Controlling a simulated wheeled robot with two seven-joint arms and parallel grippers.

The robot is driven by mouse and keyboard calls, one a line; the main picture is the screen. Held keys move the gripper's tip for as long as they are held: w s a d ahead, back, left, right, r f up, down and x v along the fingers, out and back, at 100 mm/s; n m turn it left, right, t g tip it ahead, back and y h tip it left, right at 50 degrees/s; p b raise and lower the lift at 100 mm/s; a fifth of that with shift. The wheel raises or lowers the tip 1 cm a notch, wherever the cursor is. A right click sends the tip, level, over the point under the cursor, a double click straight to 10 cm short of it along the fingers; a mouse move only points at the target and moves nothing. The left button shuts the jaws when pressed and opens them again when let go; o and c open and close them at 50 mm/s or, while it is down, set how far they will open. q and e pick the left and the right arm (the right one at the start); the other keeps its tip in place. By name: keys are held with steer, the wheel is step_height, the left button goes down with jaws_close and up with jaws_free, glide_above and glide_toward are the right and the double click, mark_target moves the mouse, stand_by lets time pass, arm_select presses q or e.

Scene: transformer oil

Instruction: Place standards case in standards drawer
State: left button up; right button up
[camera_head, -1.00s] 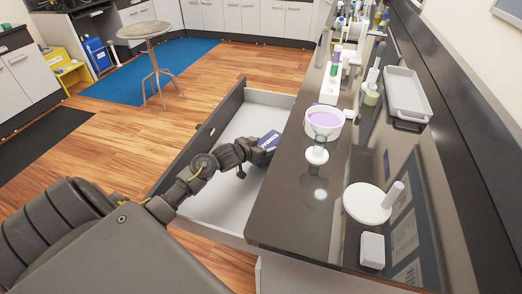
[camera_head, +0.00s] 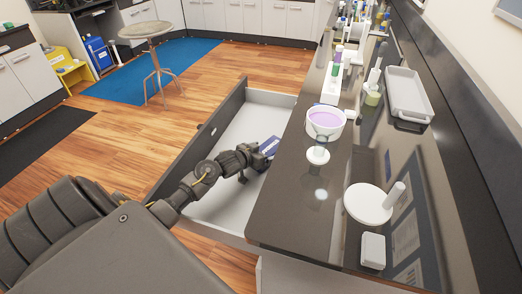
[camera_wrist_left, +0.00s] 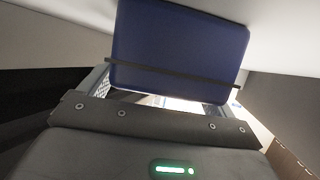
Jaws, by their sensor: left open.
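The blue standards case (camera_head: 269,146) is inside the open drawer (camera_head: 237,132), close to the counter side. In the left wrist view the case (camera_wrist_left: 180,42) fills the upper middle, with a dark band across its near edge. My left gripper (camera_head: 257,160) reaches down into the drawer right at the case. In the left wrist view its open fingers (camera_wrist_left: 165,90) show on either side of the case's near end. Whether they touch the case, and whether its underside rests on the drawer floor, I cannot tell. My right gripper is not in view.
The dark counter (camera_head: 280,205) borders the drawer on the right. A bowl of purple liquid (camera_head: 325,122), a white round plate (camera_head: 369,203) and a grey tray (camera_head: 408,95) stand on it. The drawer's dark front panel (camera_head: 198,140) borders it on the left. Much of the drawer is empty.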

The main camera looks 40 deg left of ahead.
arm_select(q)
steer(key=shift+r, duration=0.2)
steer(key=v, duration=1.2)
steer(key=shift+f, duration=0.15)
